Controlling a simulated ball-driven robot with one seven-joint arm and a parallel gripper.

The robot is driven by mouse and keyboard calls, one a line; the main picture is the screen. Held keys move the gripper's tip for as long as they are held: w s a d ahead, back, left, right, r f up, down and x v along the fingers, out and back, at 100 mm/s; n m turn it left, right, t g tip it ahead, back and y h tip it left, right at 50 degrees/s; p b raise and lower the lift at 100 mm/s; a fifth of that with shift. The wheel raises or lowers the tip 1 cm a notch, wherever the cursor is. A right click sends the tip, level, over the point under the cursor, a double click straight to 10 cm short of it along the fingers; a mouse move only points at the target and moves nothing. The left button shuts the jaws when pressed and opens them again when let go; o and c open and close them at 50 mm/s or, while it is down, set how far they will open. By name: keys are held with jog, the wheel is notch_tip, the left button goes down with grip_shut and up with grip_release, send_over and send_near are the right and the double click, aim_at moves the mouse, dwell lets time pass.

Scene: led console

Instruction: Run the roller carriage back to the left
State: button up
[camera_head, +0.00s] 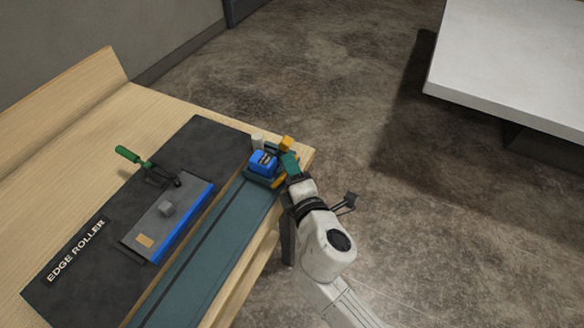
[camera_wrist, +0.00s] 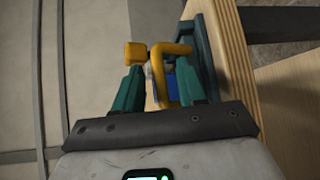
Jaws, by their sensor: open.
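The roller carriage (camera_head: 263,162) is a blue block with yellow parts, at the far upper-right end of the teal track (camera_head: 215,250) in the head view. In the wrist view its yellow bent handle (camera_wrist: 156,82) stands between and just beyond my fingers, with a little blue behind it. My gripper (camera_head: 288,158) is at the carriage's right side. In the wrist view my gripper (camera_wrist: 158,72) is open, its green fingers either side of part of the handle. Whether a finger touches the handle I cannot tell. The carriage's underside is hidden.
A grey panel with a blue edge (camera_head: 200,212) lies beside the track, held by a green-handled clamp (camera_head: 128,154). An "EDGE ROLLER" label (camera_head: 76,250) is at the left. The track left of the carriage looks clear. A white table (camera_head: 510,60) stands apart at upper right.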

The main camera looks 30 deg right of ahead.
grip_shut()
dwell(0.4)
